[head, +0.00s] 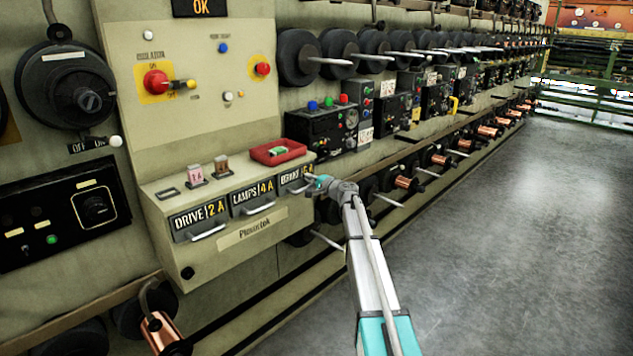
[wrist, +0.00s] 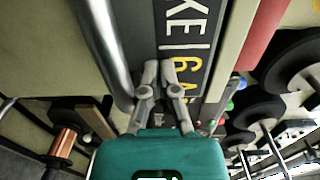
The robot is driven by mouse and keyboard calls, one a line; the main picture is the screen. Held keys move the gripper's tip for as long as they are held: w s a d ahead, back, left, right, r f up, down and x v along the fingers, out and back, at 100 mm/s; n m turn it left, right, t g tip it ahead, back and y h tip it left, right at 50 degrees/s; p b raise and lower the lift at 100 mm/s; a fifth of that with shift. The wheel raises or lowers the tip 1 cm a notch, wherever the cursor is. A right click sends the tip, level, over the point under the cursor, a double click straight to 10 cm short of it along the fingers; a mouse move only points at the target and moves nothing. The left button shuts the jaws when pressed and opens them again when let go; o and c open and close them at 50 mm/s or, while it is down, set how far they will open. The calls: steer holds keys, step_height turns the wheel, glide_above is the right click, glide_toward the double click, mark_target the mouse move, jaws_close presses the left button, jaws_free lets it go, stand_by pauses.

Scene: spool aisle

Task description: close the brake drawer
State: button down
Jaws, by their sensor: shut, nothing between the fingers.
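The brake drawer (head: 290,178) is the rightmost of three labelled drawers in the panel's sloping console, partly hidden by my gripper in the head view. Its dark label plate (wrist: 188,45) fills the upper middle of the wrist view, reading "KE|6A". Its silver bar handle (wrist: 103,45) runs left of the label there. My gripper (head: 317,183) is at the drawer's front, at its right end. In the wrist view its fingertips (wrist: 160,68) are together and empty, over the label's edge beside the handle. I cannot tell whether they touch, nor how far the drawer stands out.
The drive drawer (head: 200,217) and lamps drawer (head: 254,197) are to the left. A red tray (head: 262,154) with a green item sits on the console top, beside a pink fuse (head: 195,174) and a brown one (head: 221,166). Spools line the wall rightward; the grey floor (head: 500,230) is clear.

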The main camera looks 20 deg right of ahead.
steer(key=shift+w+r, duration=0.2)
steer(key=shift+w, duration=0.3)
steer(key=v, duration=1.5)
steer(key=shift+a, duration=0.15)
steer(key=shift+s+f, duration=0.1)
